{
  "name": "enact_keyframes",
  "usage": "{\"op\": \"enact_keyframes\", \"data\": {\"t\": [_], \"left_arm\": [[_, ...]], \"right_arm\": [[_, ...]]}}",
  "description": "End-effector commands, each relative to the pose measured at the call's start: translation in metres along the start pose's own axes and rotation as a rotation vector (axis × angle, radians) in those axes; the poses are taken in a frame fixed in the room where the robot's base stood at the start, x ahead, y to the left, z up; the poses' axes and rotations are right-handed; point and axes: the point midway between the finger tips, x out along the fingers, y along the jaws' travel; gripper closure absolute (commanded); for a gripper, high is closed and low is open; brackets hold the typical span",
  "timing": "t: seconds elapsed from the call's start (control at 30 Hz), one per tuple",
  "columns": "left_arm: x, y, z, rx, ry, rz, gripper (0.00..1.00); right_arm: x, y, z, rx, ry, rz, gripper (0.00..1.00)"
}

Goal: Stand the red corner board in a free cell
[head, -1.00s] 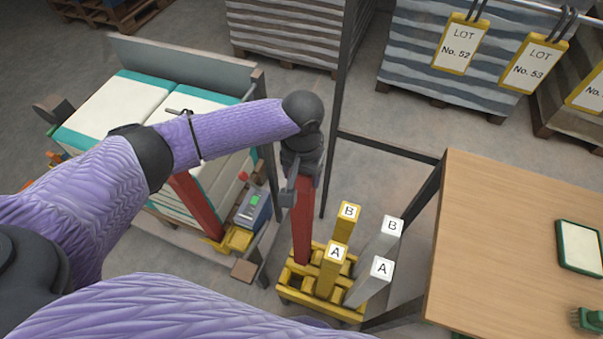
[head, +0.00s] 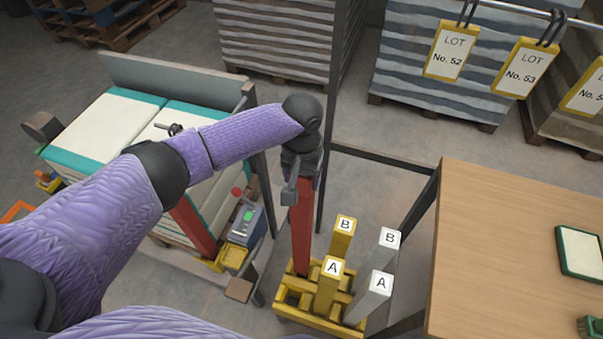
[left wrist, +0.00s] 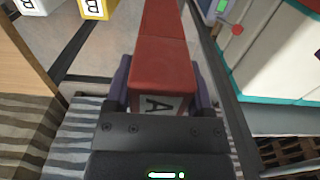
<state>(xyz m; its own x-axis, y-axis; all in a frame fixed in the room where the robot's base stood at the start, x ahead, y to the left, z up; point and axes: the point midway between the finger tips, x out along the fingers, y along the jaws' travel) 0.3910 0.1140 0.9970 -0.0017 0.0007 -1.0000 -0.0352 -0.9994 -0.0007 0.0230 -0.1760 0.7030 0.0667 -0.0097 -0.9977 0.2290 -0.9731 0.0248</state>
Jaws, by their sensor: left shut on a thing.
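My left gripper (head: 299,186) is shut on the upper end of the red corner board (head: 302,228), which hangs upright below it. In the left wrist view the red board (left wrist: 162,62) runs away between the fingers, with a white "A" label at its near end. Its lower end is at the back-left part of the yellow rack (head: 318,322); I cannot tell whether it is inside a cell or just above it. Yellow boards A (head: 328,290) and B (head: 342,240) and grey boards A (head: 369,302) and B (head: 383,255) stand in the rack. My right gripper is not in view.
A wooden table (head: 490,250) stands right of the rack. Left are stacked white sacks (head: 95,125), another red upright (head: 193,222) and a small control box (head: 245,222) with a green screen. A dark frame post (head: 334,110) rises behind the rack.

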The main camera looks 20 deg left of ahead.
Motion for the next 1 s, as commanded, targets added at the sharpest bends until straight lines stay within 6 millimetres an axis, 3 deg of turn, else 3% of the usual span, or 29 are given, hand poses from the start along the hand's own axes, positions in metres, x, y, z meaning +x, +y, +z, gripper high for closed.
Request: {"op": "enact_keyframes", "data": {"t": [0.27,0.63,1.0], "left_arm": [[0.002,0.0,0.0,0.0,0.002,0.001,1.0],[0.033,0.0,-0.001,0.0,0.001,0.001,1.0],[0.037,0.0,-0.001,0.0,0.001,0.001,1.0]], "right_arm": [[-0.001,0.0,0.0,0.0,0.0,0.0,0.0],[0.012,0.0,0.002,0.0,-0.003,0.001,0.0],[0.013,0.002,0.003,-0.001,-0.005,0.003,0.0]]}}
